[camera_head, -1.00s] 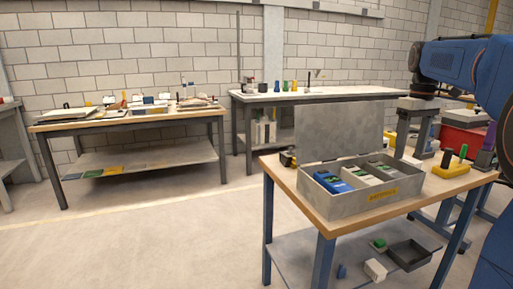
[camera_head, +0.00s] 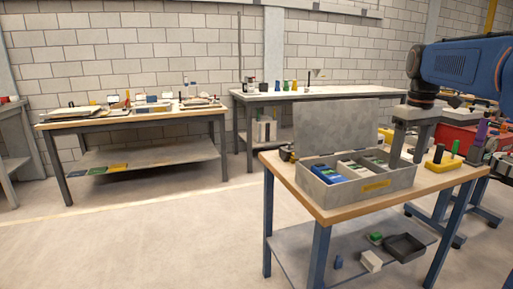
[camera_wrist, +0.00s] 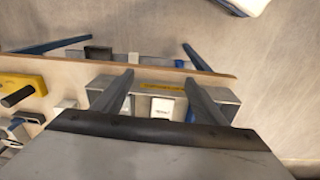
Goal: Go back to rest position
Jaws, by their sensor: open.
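My gripper (camera_head: 407,157) hangs from the blue arm at the right of the head view, with its fingers pointing down beside the right end of the grey case (camera_head: 375,186). In the wrist view my gripper (camera_wrist: 160,77) is open, with its two grey fingers apart and nothing between them. The grey case (camera_wrist: 103,84) lies below and beyond the fingers, partly hidden by them. In the head view its lid (camera_head: 335,125) stands open, and a blue item (camera_head: 328,173) and several pale items lie in its compartments.
The case stands on a wooden-topped table (camera_head: 330,212) with blue legs. A yellow block (camera_head: 440,164) with upright pegs is to its right. A dark tray (camera_head: 405,247) and a white block (camera_head: 371,261) lie on the lower shelf. Another workbench (camera_head: 130,119) is at left; the floor between is clear.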

